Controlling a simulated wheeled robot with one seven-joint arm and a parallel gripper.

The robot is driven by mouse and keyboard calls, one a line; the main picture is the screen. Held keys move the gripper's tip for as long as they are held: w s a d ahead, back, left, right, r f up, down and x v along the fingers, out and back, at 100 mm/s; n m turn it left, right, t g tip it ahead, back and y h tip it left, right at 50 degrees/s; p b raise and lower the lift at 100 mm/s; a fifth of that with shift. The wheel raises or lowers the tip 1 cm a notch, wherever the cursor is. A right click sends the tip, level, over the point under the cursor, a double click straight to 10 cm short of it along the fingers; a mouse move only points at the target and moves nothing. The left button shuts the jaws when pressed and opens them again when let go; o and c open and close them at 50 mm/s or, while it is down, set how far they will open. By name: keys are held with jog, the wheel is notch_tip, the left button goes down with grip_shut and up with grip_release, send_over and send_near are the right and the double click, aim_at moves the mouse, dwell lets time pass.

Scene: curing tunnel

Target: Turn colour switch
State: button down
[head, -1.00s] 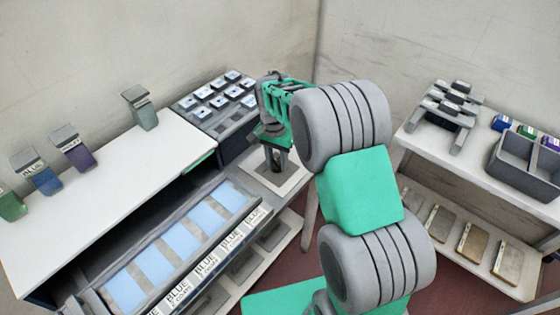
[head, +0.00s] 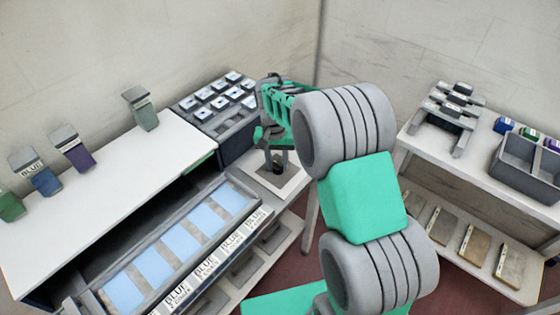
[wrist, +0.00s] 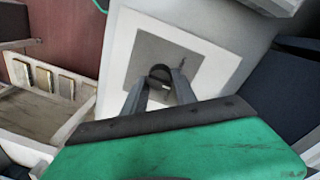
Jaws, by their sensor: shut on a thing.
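The colour switch is a small dark round knob (wrist: 160,74) on a grey square plate with a white border (wrist: 225,72). The plate also shows in the head view (head: 292,186), at the end of the long tunnel unit. My gripper (wrist: 160,88) is shut on the knob, with one finger on each side of it. In the head view my gripper (head: 277,165) points down over the plate, and its fingers partly hide the knob. A short dark mark shows on the plate beside the knob in the wrist view.
A long tray of light blue panels (head: 160,262) with BLUE labels lies left of the switch. A dark rack of small pale blocks (head: 225,105) stands behind it. Colour-labelled stands (head: 73,150) are on the white top. A shelf with a grey bin (head: 525,165) stands right.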

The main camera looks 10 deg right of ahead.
aim_at(276, 163)
jog(key=shift+a, duration=0.1)
jog(key=c, duration=1.1)
grip_release()
jog(key=shift+a, duration=0.1)
jog(key=shift+o, duration=0.5)
notch_tip(276, 163, up, 7)
jog(key=shift+r+b, duration=0.1)
jog(key=shift+b, duration=0.45)
jog(key=shift+r, duration=0.3)
